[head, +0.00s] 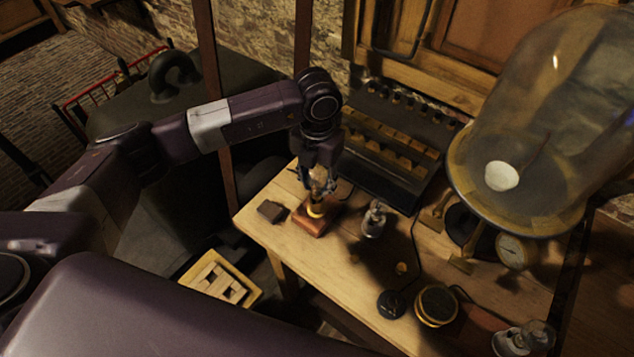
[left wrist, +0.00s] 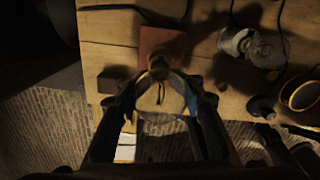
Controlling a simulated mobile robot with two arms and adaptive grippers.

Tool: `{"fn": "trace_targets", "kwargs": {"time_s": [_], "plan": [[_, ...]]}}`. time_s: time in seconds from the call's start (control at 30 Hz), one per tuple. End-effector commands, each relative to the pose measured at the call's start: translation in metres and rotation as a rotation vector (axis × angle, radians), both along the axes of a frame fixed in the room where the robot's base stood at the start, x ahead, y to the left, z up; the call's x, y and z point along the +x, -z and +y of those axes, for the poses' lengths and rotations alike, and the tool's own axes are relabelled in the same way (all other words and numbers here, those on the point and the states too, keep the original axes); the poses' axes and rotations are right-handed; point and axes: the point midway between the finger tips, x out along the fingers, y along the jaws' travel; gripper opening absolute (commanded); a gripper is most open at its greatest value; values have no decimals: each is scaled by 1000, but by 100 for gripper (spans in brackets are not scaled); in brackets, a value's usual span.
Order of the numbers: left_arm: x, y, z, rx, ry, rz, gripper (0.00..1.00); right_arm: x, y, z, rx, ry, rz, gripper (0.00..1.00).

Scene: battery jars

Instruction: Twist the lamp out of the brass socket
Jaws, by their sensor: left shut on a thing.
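The lamp (head: 319,178), a clear glass bulb, stands upright over the brass socket (head: 316,209). The socket sits on a small reddish wooden base (head: 311,224) near the table's left end. My left gripper (head: 318,184) comes down from above and is shut on the lamp, partly hiding it. In the left wrist view the gripper's fingers (left wrist: 160,98) lie on both sides of the round glass (left wrist: 158,100), with the socket (left wrist: 158,67) just beyond. I cannot tell how far the lamp is seated in the socket. My right gripper is not in view.
A dark block (head: 272,211) lies left of the base, and a glass-and-metal piece (head: 374,220) stands right of it. A dark battery rack (head: 385,150) is behind. A big glass bell jar (head: 545,120) and a gauge (head: 514,251) stand right. The table's front left is clear.

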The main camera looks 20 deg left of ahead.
Motion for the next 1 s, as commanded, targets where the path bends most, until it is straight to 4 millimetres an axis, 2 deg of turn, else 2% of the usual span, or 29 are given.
{"fn": "trace_targets", "kwargs": {"time_s": [0.17,0.7,1.0], "plan": [[1,-7,0,0,0,-1,3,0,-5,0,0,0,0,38],[0,-49,0,0,-1,-1,3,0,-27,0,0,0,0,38],[0,-50,0,0,0,0,3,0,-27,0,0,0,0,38]]}}
